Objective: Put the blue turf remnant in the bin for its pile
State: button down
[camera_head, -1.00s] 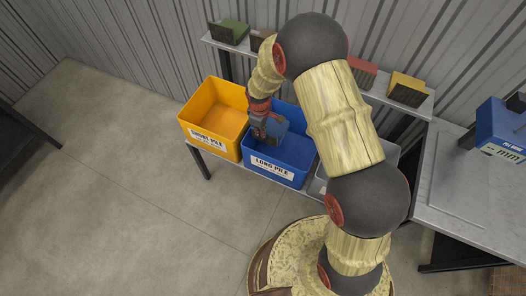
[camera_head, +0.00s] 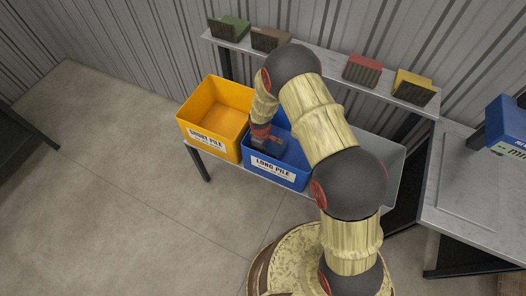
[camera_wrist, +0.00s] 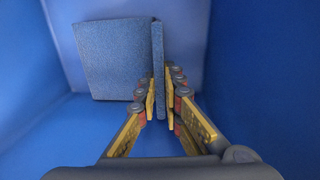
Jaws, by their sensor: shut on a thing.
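The blue turf remnant (camera_wrist: 159,72) shows edge-on between my fingertips in the wrist view. A broad speckled blue face (camera_wrist: 112,60) lies just left of it; I cannot tell whether both are one folded piece. My gripper (camera_wrist: 160,92) is shut on the remnant, inside the blue bin labelled "LONG PILE" (camera_head: 273,170). Blue bin walls surround the gripper in the wrist view. In the head view my wrist reaches down into this bin, and the remnant is mostly hidden. I cannot tell whether the remnant touches the bin floor. The yellow bin (camera_head: 213,143), labelled "SHORT PILE", stands to the left.
A grey bin (camera_head: 393,165) stands right of the blue bin, partly behind my arm. A shelf above holds green (camera_head: 230,28), brown (camera_head: 271,38), red (camera_head: 362,70) and yellow (camera_head: 413,86) pieces. A table (camera_head: 470,195) with a blue device (camera_head: 507,125) is at right.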

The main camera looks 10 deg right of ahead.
jog(key=c, duration=2)
grip_release()
jog(key=shift+f, duration=0.15)
jog(key=shift+o, duration=0.4)
